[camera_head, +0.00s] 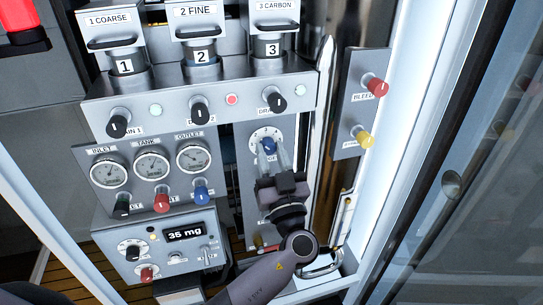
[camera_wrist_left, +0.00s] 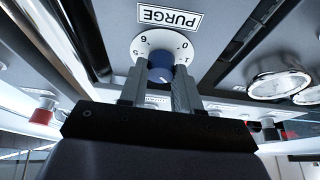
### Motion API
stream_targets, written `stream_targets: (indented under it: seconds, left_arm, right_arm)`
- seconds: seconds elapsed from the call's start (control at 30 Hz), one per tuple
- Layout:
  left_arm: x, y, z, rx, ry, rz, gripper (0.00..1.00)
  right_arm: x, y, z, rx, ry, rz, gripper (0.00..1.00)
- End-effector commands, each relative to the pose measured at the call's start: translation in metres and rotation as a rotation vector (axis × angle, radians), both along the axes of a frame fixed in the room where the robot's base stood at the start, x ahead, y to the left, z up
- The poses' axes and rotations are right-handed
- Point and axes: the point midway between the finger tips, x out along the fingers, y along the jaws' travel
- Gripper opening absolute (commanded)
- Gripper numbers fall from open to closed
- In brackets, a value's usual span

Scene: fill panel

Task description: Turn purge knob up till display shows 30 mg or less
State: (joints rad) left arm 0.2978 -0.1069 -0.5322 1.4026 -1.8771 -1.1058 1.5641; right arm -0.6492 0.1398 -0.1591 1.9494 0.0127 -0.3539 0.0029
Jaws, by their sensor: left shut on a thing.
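The purge knob is blue (camera_head: 268,146) on a white numbered dial, right of the gauges in the head view. In the left wrist view the knob (camera_wrist_left: 160,72) sits on its dial (camera_wrist_left: 166,42) below a label reading PURGE (camera_wrist_left: 168,17), which appears upside down. My left gripper (camera_head: 270,156) is shut on the knob, one finger on each side of it; it also shows in the left wrist view (camera_wrist_left: 160,90). The knob's pointer is mostly hidden. The display (camera_head: 185,232) at lower left reads 35 mg. My right gripper is not in view.
Three gauges (camera_head: 151,166) sit left of the purge panel, with black, red and blue knobs (camera_head: 161,202) below. Black drain knobs (camera_head: 275,101) stick out above. A side plate with red and yellow knobs (camera_head: 365,138) stands at right, beside a shiny vertical cylinder (camera_head: 325,130).

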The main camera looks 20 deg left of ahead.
Motion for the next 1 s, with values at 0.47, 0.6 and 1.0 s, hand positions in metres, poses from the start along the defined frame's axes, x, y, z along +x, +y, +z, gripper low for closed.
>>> stream_targets:
  seconds: [0.47, 0.6, 1.0]
  left_arm:
    - [-0.002, 0.003, 0.0, 0.283, 0.184, -0.002, 0.02]
    - [-0.002, 0.003, 0.002, 0.377, 0.25, -0.001, 0.02]
    - [-0.002, 0.004, 0.004, 0.571, 0.382, -0.001, 0.02]
  right_arm:
    - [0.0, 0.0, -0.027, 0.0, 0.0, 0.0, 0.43]
    - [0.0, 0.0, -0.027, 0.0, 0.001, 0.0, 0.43]
    - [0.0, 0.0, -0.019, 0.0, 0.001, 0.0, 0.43]
